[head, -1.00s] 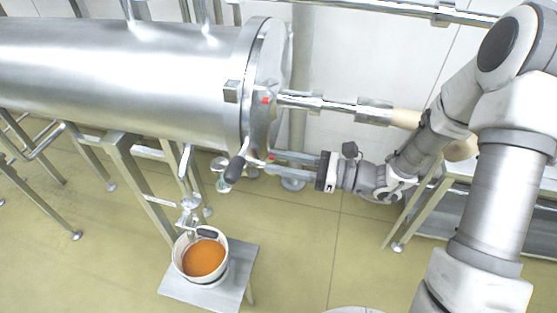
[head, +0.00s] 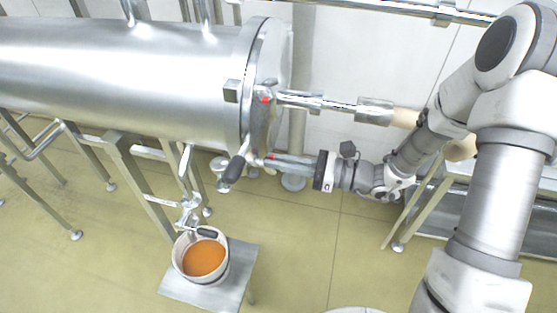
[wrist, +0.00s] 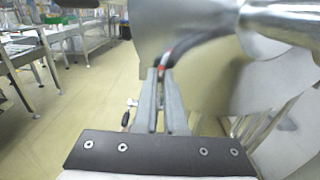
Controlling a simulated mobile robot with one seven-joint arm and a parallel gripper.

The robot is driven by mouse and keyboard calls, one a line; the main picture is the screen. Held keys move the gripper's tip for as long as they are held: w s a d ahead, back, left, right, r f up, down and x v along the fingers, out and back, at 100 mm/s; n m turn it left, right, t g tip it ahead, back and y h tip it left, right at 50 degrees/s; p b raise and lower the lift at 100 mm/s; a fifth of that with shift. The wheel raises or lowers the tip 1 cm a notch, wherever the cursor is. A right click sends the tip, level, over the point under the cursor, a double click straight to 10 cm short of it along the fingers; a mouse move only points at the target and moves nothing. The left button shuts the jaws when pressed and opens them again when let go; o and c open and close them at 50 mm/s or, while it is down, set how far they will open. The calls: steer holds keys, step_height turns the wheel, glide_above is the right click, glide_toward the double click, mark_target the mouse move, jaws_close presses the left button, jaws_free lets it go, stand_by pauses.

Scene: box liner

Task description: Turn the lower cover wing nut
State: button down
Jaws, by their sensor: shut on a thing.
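The lower cover wing nut (head: 271,157), marked red, sits low on the round end cover (head: 264,120) of the steel cylinder. My gripper (head: 277,160) reaches in from the right with its long fingers at the nut. In the wrist view my gripper (wrist: 164,80) has its two fingers close together on the wing nut (wrist: 165,58), whose red part shows at the fingertips. Most of the nut is hidden by the fingers. An upper red-marked nut (head: 265,99) shows higher on the cover.
A black-ended handle (head: 235,168) hangs just left of the lower nut. A horizontal steel shaft (head: 335,106) runs above my gripper. A bucket of orange liquid (head: 203,258) stands on a small steel stand (head: 240,278) below.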

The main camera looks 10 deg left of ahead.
steer(key=shift+n, duration=0.3)
steer(key=n+b, duration=0.4)
steer(key=shift+s+f+n+b, duration=0.3)
steer(key=n+b, duration=0.4)
steer(key=shift+s+f+n+b, duration=0.25)
steer(key=shift+s+n+b, duration=0.05)
steer(key=shift+b, duration=0.05)
steer(key=n+b, duration=0.6)
steer(key=b, duration=0.1)
steer(key=n+b, duration=0.3)
steer(key=b, duration=0.1)
steer(key=shift+s+f, duration=0.2)
steer(key=shift+f, duration=0.2)
steer(key=shift+r+b, duration=0.1)
steer(key=shift+b, duration=0.3)
steer(key=c, duration=1)
jaws_free()
